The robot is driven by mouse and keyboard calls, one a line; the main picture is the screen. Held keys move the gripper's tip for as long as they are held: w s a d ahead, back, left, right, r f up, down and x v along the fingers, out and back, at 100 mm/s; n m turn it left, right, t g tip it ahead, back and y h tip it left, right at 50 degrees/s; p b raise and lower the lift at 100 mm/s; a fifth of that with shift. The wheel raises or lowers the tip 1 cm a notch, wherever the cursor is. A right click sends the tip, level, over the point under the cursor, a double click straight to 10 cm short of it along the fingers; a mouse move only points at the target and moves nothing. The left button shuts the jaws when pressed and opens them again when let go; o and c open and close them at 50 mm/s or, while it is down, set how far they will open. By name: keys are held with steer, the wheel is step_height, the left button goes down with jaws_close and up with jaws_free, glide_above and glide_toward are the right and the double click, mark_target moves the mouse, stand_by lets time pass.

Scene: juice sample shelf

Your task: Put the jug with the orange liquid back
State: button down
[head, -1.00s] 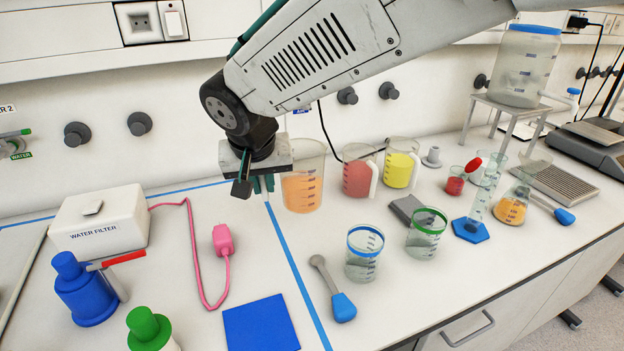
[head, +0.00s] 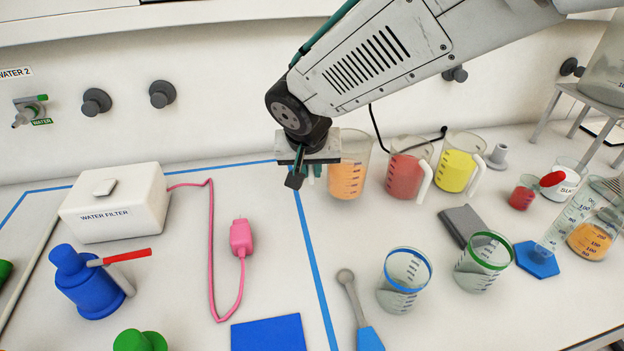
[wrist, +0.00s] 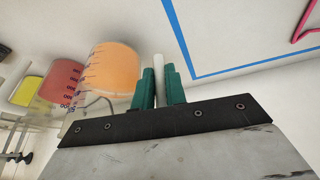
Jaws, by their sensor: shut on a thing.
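The jug with orange liquid (head: 347,180) is a clear beaker-like jug with blue marks, at the left end of a row of jugs, just right of the blue tape line. It looks upright. I cannot tell whether its base touches the counter. My gripper (head: 312,173) is on its left side. In the wrist view the green fingers of my gripper (wrist: 158,88) are shut on the jug's white handle (wrist: 158,68). The orange liquid (wrist: 112,68) shows left of the fingers there.
A red jug (head: 405,177) and a yellow jug (head: 455,168) stand close on the right. Two beakers, blue-rimmed (head: 402,285) and green-rimmed (head: 482,265), stand in front. A pink cable plug (head: 241,238) and the water filter (head: 115,205) lie left. Counter just before the jug is clear.

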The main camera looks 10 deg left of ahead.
mark_target(310, 182)
steer(key=shift+s+f, duration=0.1)
steer(key=shift+f, duration=1.45)
steer(key=shift+f, duration=0.2)
steer(key=c, duration=1.4)
jaws_free()
steer(key=shift+c, duration=0.2)
steer(key=shift+s+r, duration=0.1)
steer(key=shift+r, duration=0.45)
steer(key=v, duration=1.1)
steer(key=shift+s, duration=0.15)
steer(key=shift+r, duration=0.1)
